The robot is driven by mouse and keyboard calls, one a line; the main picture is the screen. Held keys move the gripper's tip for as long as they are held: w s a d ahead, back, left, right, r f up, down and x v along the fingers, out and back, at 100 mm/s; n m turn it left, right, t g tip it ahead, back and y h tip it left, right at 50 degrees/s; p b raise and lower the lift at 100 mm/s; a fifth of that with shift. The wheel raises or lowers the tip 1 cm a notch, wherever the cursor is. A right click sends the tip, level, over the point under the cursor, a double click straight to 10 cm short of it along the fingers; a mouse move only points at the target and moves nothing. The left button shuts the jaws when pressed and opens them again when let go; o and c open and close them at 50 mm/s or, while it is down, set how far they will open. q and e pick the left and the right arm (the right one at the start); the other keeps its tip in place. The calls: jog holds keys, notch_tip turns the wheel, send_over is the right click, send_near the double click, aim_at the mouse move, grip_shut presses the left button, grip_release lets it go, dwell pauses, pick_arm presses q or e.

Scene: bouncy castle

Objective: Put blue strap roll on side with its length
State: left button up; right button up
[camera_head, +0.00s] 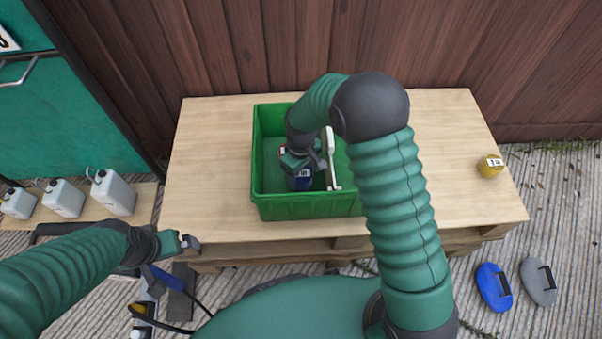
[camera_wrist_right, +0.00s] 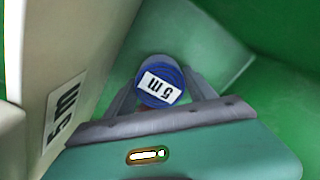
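The blue strap roll (camera_head: 303,182) is inside the green crate (camera_head: 310,208), with a white label on it. In the right wrist view the roll (camera_wrist_right: 160,82) shows its round blue end with a "5 m" label. My right gripper (camera_head: 305,163) reaches down into the crate at the roll. Its fingers (camera_wrist_right: 160,95) lie on either side of the roll, close to its edges; whether they press on it I cannot tell. My left gripper (camera_head: 190,243) is low at the left, by the table's front edge, away from the roll; its finger gap is unclear.
A white upright piece (camera_head: 331,158) stands in the crate beside my right gripper. A yellow labelled roll (camera_head: 490,166) is at the right end of the wooden table (camera_head: 215,150). White canisters (camera_head: 112,193) stand at left. Blue (camera_head: 493,287) and grey (camera_head: 538,281) pads lie on the ground.

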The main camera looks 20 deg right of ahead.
aim_at(301, 173)
jog(key=o, duration=0.3)
notch_tip(301, 173, up, 12)
jog(key=p, duration=0.6)
jog(key=shift+r, duration=0.1)
